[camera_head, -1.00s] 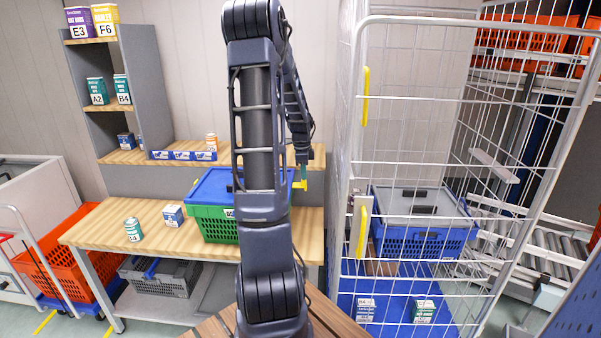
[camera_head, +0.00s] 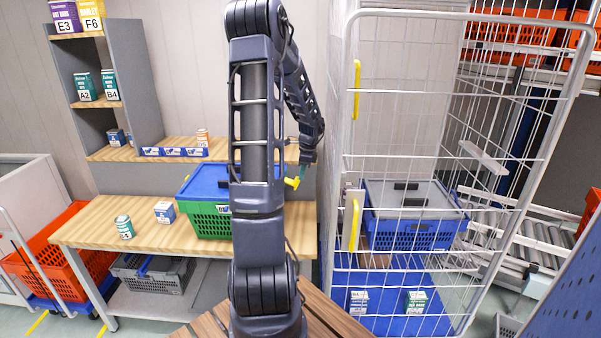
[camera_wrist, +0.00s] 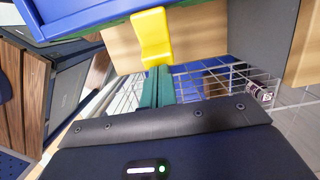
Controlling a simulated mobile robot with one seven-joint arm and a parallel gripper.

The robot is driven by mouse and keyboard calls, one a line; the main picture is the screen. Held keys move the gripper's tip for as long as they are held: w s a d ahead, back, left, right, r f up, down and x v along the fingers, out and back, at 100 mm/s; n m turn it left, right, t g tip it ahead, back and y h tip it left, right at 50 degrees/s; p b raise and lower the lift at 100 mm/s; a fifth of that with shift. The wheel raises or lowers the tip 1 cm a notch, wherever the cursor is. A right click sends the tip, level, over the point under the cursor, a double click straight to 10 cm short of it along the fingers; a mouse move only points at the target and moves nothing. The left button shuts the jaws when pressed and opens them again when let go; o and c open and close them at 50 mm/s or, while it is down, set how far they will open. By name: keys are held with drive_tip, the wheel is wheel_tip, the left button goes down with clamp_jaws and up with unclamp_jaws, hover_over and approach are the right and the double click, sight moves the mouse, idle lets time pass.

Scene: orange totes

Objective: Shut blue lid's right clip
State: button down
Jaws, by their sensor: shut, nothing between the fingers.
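The green tote (camera_head: 206,221) with the blue lid (camera_head: 206,181) stands on the wooden table, partly hidden behind my arm. The lid's right clip (camera_head: 292,182) is yellow and sticks out from the tote's right side. In the wrist view the yellow clip (camera_wrist: 151,38) hangs out past the edge of the blue lid (camera_wrist: 62,22). My gripper (camera_head: 304,174) is to the right of the clip. Its green fingers (camera_wrist: 158,76) are shut and empty, with their tips at the clip's lower end; whether they touch cannot be told.
A wire roll cage (camera_head: 345,110) stands close on the right, with a blue crate (camera_head: 412,236) inside. Small boxes, one a blue-and-white box (camera_head: 165,212), stand on the table (camera_head: 85,228) left of the tote. A grey shelf (camera_head: 140,75) rises behind.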

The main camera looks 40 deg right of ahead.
drive_tip(key=shift+t+y, duration=0.4)
drive_tip(key=f, duration=0.5)
drive_tip(key=shift+s+d, duration=0.3)
drive_tip(key=shift+s, duration=0.05)
drive_tip(key=shift+w+a+r, duration=0.1)
drive_tip(key=shift+w+a, duration=0.05)
idle(1.1)
